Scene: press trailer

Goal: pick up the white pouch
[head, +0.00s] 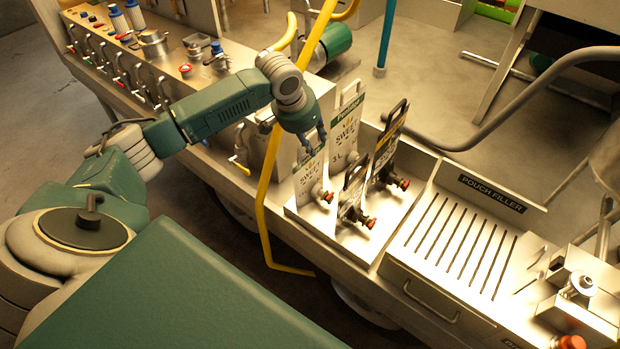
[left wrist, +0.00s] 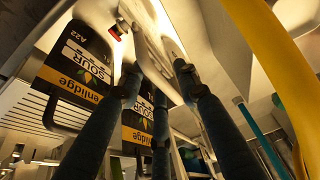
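Two white pouches with green label bands and "SWEET" lettering stand in the rack in the head view: a front one (head: 307,183) and a rear one (head: 346,132). Both are upright, with red-capped spouts low on their sides. My left gripper (head: 315,143) is at the top of the front white pouch, its dark fingers spread apart. In the left wrist view the fingers (left wrist: 158,68) stand apart with a pale surface between and beyond them. Whether they touch the pouch I cannot tell. The front pouch's handle is hidden by the gripper. My right gripper is not in view.
Dark pouches (head: 386,148) with yellow labels stand right of the white ones; their "SOUR" print shows in the left wrist view (left wrist: 82,62). A yellow rail (head: 268,190) rises close left of the rack. The slotted pouch filler tray (head: 462,242) lies to the right.

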